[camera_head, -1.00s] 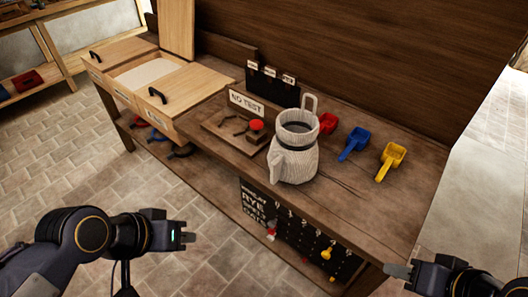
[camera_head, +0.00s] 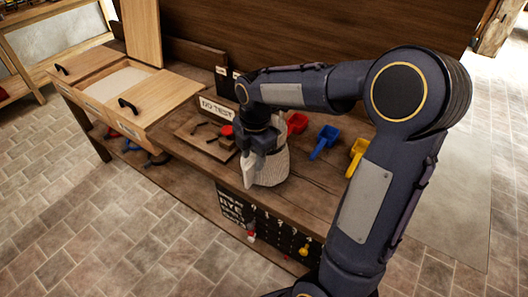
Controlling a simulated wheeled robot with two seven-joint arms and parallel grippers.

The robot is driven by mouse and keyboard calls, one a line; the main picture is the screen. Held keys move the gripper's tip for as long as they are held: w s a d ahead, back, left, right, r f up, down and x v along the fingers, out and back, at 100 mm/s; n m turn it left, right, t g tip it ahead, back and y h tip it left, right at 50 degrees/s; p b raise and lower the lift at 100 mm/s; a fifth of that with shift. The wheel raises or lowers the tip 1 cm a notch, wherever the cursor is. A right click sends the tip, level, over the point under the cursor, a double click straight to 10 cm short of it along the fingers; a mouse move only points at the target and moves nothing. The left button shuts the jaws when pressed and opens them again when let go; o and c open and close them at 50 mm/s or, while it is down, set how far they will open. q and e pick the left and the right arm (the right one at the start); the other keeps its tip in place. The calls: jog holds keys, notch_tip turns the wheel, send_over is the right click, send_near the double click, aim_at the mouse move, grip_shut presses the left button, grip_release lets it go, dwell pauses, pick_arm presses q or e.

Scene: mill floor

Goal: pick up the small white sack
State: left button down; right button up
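The small white sack (camera_head: 272,167) stands upright on the wooden bench, near its front edge. Its upper part and mouth are hidden behind my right arm and gripper. My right gripper (camera_head: 250,172) reaches down over the sack's left side, where the sack's spout-like corner is. The fingers overlap the sack in the picture, and I cannot tell whether they are open or shut on it. My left gripper is out of the picture.
Red (camera_head: 297,123), blue (camera_head: 325,141) and yellow (camera_head: 356,156) scoops lie right of the sack. A board with a red knob (camera_head: 227,131) and a "NO TEST" sign (camera_head: 216,109) stand to its left. Wooden bins (camera_head: 166,105) are farther left.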

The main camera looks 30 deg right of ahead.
aim_at(248, 166)
jog(key=w+f+n, duration=0.2)
jog(key=n, duration=0.1)
jog(key=shift+w+d+f+g+h, duration=0.2)
jog(key=shift+f+g+h, duration=0.1)
jog(key=f, duration=0.4)
jog(key=f+p, duration=0.1)
jog(key=f, duration=0.2)
jog(key=shift+a, duration=0.25)
grip_shut()
jog(key=shift+w, duration=0.1)
